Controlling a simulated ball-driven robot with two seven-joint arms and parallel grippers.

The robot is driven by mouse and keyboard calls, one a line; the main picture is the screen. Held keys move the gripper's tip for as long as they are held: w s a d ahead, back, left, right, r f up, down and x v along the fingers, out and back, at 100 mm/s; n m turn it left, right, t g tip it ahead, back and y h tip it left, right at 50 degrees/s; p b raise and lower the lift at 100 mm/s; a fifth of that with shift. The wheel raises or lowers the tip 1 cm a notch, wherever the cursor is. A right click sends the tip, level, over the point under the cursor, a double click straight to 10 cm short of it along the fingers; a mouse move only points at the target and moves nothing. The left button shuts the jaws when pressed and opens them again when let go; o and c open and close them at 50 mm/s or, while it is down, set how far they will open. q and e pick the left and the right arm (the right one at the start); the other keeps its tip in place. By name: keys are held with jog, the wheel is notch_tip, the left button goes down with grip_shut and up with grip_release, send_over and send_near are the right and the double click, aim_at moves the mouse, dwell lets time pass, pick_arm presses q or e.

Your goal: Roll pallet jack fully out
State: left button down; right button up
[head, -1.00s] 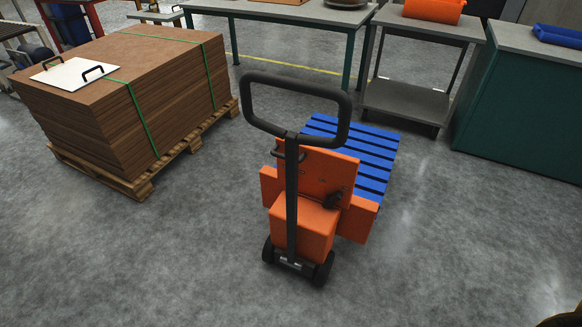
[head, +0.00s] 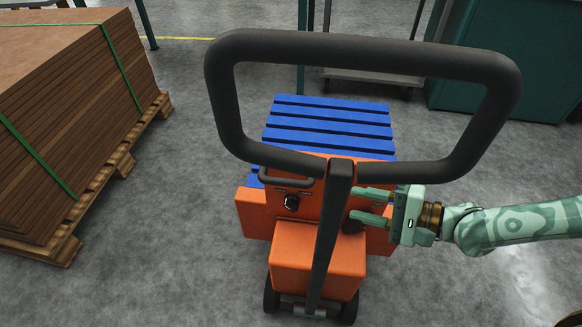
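The orange pallet jack (head: 318,258) stands close in front of me, with its black loop handle (head: 365,52) rising upright toward me. A blue slatted pallet (head: 328,125) lies directly behind the jack's orange body. The jack's forks are hidden from this view. My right gripper (head: 362,206) comes in from the right with its two fingers apart. It is below the loop's lower right side, near the right side of the handle shaft, and appears empty. I cannot tell whether it touches the jack. My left gripper is not in view.
A stack of brown boards (head: 75,120) on a wooden pallet (head: 125,160) stands at the left. A grey workbench shelf (head: 375,77) and a green cabinet (head: 515,60) stand at the back right. Grey floor is open on both sides of the jack.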

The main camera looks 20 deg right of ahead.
jog(key=m, duration=0.2)
jog(key=b, duration=0.2)
send_near(293, 184)
jog(key=f, duration=0.1)
jog(key=shift+m, duration=0.3)
jog(key=x, duration=0.6)
jog(key=p+x, duration=0.1)
jog(key=x, duration=0.2)
jog(key=shift+w+d, duration=0.15)
jog(key=shift+w, duration=0.3)
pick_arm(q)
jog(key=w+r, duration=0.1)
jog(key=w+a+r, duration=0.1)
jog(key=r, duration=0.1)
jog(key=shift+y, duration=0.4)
pick_arm(e)
jog(key=shift+w+a, duration=0.25)
jog(key=shift+w, duration=0.1)
grip_shut()
